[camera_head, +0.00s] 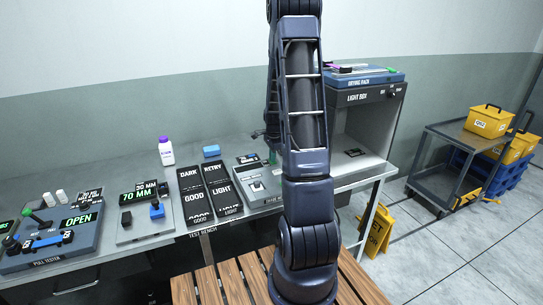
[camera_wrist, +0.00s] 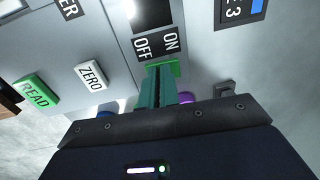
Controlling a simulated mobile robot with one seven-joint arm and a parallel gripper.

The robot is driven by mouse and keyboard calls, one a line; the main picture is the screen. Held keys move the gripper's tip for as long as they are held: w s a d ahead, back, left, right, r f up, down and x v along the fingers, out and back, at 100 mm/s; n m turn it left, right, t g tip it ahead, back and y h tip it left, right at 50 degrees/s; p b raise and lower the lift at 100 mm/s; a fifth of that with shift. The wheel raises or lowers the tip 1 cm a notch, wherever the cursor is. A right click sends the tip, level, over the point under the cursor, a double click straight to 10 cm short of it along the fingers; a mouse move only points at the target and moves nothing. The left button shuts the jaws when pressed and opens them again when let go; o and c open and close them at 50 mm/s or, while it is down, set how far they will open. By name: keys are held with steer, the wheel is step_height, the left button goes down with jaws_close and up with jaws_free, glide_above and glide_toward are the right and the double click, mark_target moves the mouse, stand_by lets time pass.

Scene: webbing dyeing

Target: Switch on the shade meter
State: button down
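The shade meter (camera_head: 262,200) is a grey device on the bench, partly hidden behind my arm in the head view. In the wrist view its panel (camera_wrist: 110,40) has a green READ button (camera_wrist: 35,92), a white ZERO button (camera_wrist: 91,75) and a black ON/OFF label (camera_wrist: 156,44). A green piece (camera_wrist: 163,68), seemingly the switch, lies beside that label. My gripper (camera_wrist: 160,76) has its teal fingers together, with the tips over or against the green piece; contact is unclear. In the head view the fingers (camera_head: 272,157) show small beside my arm.
Dark shade cards (camera_head: 194,199) lie left of the meter. The light box (camera_head: 372,98) stands close on the right, bearing a drying rack (camera_head: 365,80). A pull tester (camera_head: 50,250) and a white bottle (camera_head: 166,151) are further left. A wooden slatted surface (camera_head: 225,285) is in front.

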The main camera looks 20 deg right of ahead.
steer(key=shift+s, duration=0.15)
step_height(320, 180, up, 14)
steer(key=s, duration=0.2)
stand_by(0.6)
steer(key=shift+f, duration=0.1)
steer(key=shift+w+d+t, duration=0.1)
steer(key=shift+w+t, duration=0.2)
steer(key=shift+w, duration=0.35)
steer(key=f, duration=0.4)
steer(key=w+f, duration=0.1)
steer(key=f, duration=0.4)
steer(key=w+f, duration=0.1)
steer(key=f, duration=0.3)
steer(key=shift+w+f, duration=0.1)
steer(key=shift+f, duration=0.15)
